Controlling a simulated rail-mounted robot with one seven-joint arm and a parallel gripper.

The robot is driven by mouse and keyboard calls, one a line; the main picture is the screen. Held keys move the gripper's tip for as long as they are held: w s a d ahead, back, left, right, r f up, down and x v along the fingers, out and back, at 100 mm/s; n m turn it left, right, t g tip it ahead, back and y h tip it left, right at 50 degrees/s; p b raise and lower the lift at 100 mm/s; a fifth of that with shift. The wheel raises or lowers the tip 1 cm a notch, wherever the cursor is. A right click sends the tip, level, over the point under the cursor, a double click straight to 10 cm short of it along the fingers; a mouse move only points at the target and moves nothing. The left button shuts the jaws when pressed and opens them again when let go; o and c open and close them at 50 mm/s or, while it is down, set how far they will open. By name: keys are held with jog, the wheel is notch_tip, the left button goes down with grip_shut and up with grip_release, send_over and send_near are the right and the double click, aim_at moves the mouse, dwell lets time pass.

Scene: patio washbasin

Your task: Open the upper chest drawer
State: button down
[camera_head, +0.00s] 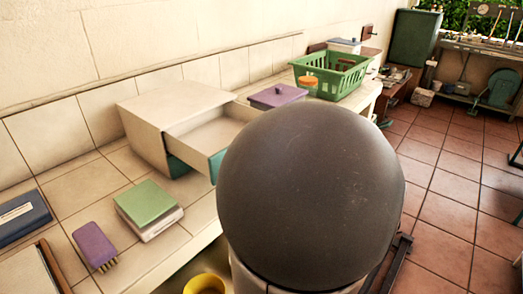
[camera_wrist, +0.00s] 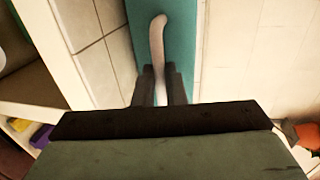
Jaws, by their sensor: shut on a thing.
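The white chest (camera_head: 160,120) stands on the tiled counter in the head view. Its upper drawer (camera_head: 205,132) is pulled well out, and its empty inside shows. The drawer's teal front (camera_head: 217,163) is partly covered by my dark rounded arm part. A lower teal front (camera_head: 178,166) stays in the chest. In the wrist view, my gripper (camera_wrist: 161,76) is shut on a pale curved handle (camera_wrist: 157,38) on the teal front. My gripper is hidden in the head view.
A green-and-white box (camera_head: 148,206), purple brush (camera_head: 94,246) and blue box (camera_head: 20,222) lie nearer. Tiled floor (camera_head: 450,190) is open at right.

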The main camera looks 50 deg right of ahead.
jog(key=c, duration=1.5)
grip_release()
jog(key=v, duration=1.7)
jog(key=shift+s, duration=0.2)
jog(key=shift+d+r, duration=0.1)
jog(key=w+a+f+n+g+y+p, duration=0.2)
jog(key=w+a+n+g+y+p, duration=0.1)
jog(key=w+a+g, duration=0.4)
jog(key=w+a+f+n+g+y+p, duration=0.25)
jog(key=w+a+y, duration=0.2)
jog(key=a, duration=0.45)
jog(key=a+f+n+g+h+p, duration=0.1)
jog(key=a+n+g+h+p, duration=0.4)
jog(key=a+n, duration=0.7)
jog(key=a+h+p, duration=0.2)
jog(key=a+h, duration=0.1)
jog(key=shift+a+f+g, duration=0.15)
jog(key=shift+a+g, duration=0.15)
jog(key=shift+g, duration=0.05)
